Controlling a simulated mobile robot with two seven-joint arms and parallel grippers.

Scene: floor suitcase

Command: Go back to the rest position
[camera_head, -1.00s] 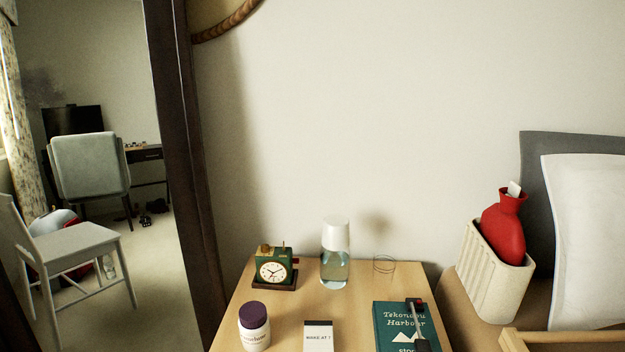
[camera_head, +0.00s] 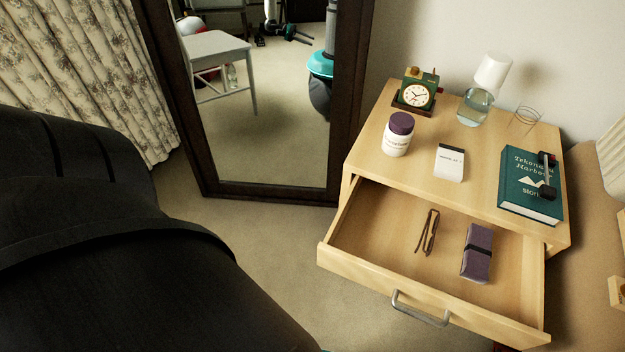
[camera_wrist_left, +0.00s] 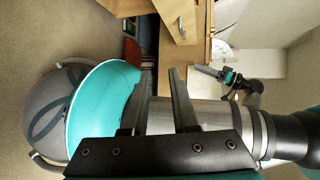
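My left gripper (camera_wrist_left: 161,78) shows in the left wrist view. Its two fingers are apart, and nothing is held between them. Beyond the fingers are my own teal-rimmed base and grey column. What looks like my right gripper (camera_wrist_left: 208,71) is small near the upper right of that view; I cannot tell whether it is open or shut. Neither gripper shows directly in the head view. A large dark shape, perhaps part of my own arm, fills the lower left there.
The nightstand (camera_head: 375,165) has its drawer (camera_head: 345,258) open, with glasses (camera_head: 428,232) and a purple case (camera_head: 478,252) inside. On top are a clock (camera_head: 417,93), bottle (camera_head: 397,136), carafe (camera_head: 476,105), card (camera_head: 450,162) and book (camera_head: 530,185). A mirror (camera_head: 187,140) stands behind open floor.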

